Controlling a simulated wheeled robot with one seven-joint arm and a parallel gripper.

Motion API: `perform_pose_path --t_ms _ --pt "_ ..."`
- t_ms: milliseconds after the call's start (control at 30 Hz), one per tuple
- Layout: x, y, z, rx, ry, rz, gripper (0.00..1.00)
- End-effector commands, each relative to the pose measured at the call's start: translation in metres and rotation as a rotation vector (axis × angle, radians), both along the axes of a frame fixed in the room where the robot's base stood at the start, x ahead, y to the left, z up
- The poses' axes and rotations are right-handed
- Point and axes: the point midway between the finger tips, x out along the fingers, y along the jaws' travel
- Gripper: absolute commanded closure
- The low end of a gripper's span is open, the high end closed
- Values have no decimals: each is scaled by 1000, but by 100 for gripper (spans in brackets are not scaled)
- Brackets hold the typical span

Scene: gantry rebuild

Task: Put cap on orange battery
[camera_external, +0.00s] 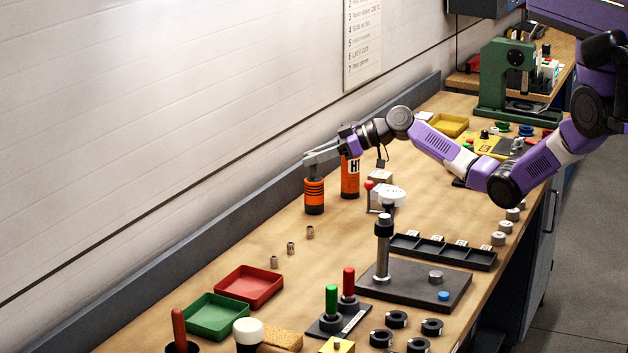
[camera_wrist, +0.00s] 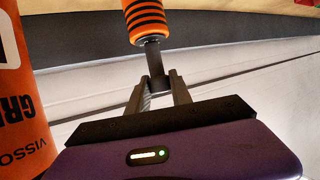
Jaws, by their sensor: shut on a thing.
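My gripper (camera_wrist: 155,82) is shut on the narrow dark stem of an orange, black-ringed cylinder (camera_wrist: 147,22). In the external view my gripper (camera_external: 310,162) is right above this ringed cylinder (camera_external: 314,196), which is upright near the wall side of the bench. I cannot tell whether its base touches the bench. A taller orange cylinder with printed lettering (camera_external: 350,180) stands just to the right, apart from it. It also fills the left of the wrist view (camera_wrist: 20,95). I cannot tell which orange thing is the battery, and no separate cap is clearly recognisable.
Small metal cylinders (camera_external: 291,248) stand on clear bench in front. Red (camera_external: 275,290) and green (camera_external: 213,317) trays lie at the near left. A dark plate with a post (camera_external: 383,250) and a black compartment tray (camera_external: 445,254) are to the right. The wall runs close behind.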

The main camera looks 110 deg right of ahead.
Motion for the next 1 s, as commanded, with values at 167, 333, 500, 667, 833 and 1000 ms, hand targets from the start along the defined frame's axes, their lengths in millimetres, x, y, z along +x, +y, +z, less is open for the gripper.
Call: perform_pose_path --t_ms 167,333,500,667,833,1000 --pt "0 0 0 0 -1 0 100" --pt "0 0 -3 0 0 0 68" --pt "0 0 -2 0 0 1 52" --pt "0 0 -2 0 0 0 52" --pt "0 0 3 0 0 0 52" --pt "-18 6 8 0 -4 0 52"
